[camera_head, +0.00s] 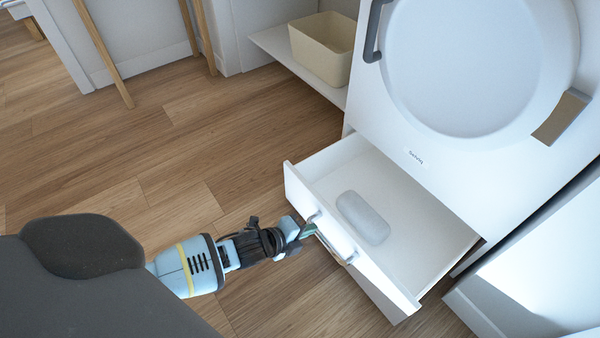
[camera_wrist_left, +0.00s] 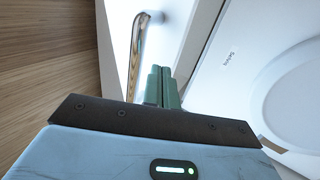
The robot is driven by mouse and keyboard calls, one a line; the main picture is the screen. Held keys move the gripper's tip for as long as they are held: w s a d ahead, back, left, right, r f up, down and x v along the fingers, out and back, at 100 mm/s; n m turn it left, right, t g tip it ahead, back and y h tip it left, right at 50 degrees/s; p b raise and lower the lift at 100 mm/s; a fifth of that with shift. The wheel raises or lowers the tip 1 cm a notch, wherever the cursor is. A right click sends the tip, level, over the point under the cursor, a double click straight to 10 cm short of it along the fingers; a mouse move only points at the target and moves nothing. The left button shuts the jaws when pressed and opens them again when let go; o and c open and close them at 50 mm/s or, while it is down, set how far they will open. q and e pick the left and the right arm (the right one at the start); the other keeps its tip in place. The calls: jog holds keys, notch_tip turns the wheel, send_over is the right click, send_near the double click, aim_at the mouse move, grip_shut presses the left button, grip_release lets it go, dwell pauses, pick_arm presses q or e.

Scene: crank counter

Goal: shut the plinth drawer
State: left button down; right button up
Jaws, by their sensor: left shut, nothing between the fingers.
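The white plinth drawer (camera_head: 415,235) stands pulled out beneath a white front-loading machine. A grey rounded object (camera_head: 363,217) lies inside it. The drawer's metal bar handle (camera_head: 335,243) is on its front; it also shows in the left wrist view (camera_wrist_left: 136,50). My left gripper (camera_head: 308,231) is at the drawer front, by the handle's left end in the head view. Its green fingers (camera_wrist_left: 162,87) are shut with nothing between them. I cannot tell whether they touch the drawer front. My right gripper is in neither view.
The machine (camera_head: 400,120) has a round door and a grey handle (camera_head: 374,32). A cream bin (camera_head: 322,48) stands on a low white shelf (camera_head: 275,42) at the back. A white unit (camera_head: 530,275) is close on the right. The wooden floor (camera_head: 130,150) at left is clear.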

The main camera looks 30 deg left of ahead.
aim_at(332, 218)
pick_arm(q)
jog(key=w, duration=0.1)
jog(key=w+d+b, duration=0.1)
jog(key=w, duration=0.1)
jog(key=w+f+b, duration=0.1)
jog(key=shift+w+d, duration=0.25)
jog(key=shift+d, duration=0.1)
jog(key=shift+w+r+b, duration=0.1)
jog(key=shift+w+b, duration=0.2)
jog(key=shift+b, duration=0.05)
jog(key=shift+d, duration=0.1)
jog(key=shift+w, duration=0.1)
